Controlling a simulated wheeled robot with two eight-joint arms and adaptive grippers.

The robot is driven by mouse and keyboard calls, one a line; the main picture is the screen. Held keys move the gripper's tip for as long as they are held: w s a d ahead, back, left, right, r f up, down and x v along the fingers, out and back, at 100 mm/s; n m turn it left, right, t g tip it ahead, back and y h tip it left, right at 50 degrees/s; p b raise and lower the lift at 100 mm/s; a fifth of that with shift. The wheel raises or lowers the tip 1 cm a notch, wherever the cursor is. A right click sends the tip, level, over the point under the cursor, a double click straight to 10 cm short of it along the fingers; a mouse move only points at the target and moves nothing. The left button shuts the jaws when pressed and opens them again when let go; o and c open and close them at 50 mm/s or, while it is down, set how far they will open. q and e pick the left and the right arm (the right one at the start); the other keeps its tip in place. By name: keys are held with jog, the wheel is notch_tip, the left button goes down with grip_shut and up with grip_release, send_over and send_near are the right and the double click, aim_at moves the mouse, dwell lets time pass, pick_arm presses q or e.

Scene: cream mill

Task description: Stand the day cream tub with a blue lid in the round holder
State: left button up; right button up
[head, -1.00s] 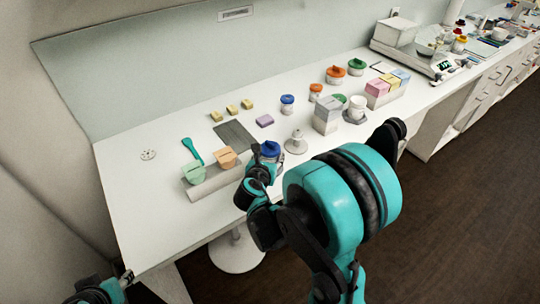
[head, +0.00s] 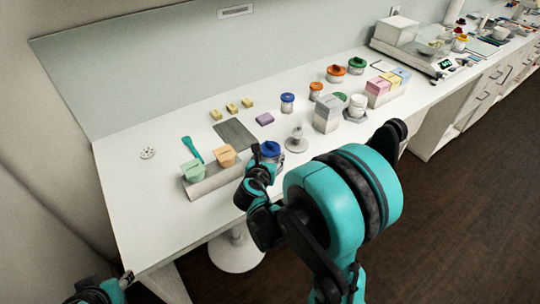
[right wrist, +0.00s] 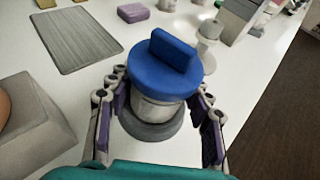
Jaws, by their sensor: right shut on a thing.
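The tub with a blue lid (right wrist: 160,68) is upright in the right wrist view, and its lid has a raised bar on top. It also shows in the head view (head: 270,149), partly behind my right gripper. My right gripper (right wrist: 160,112) is shut on the tub's pale body, with a finger on each side. A dark grey round holder (right wrist: 152,131) is directly under the tub. I cannot tell whether the tub rests fully in it. Only a piece of my left arm and gripper (head: 124,280) shows at the lower left, its jaws unclear.
A second blue-lidded tub (head: 287,103) stands farther back. A tray (head: 208,184) with green and orange containers is to the left, beside a grey mat (head: 236,134). A small white stand (head: 296,142) and stacked boxes (head: 327,115) are to the right. The left table end is mostly clear.

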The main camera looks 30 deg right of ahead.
jog(key=shift+f+b, duration=0.6)
jog(key=shift+b, duration=0.2)
dwell(1.3)
jog(key=o, duration=1.5)
jog(key=shift+s, duration=0.1)
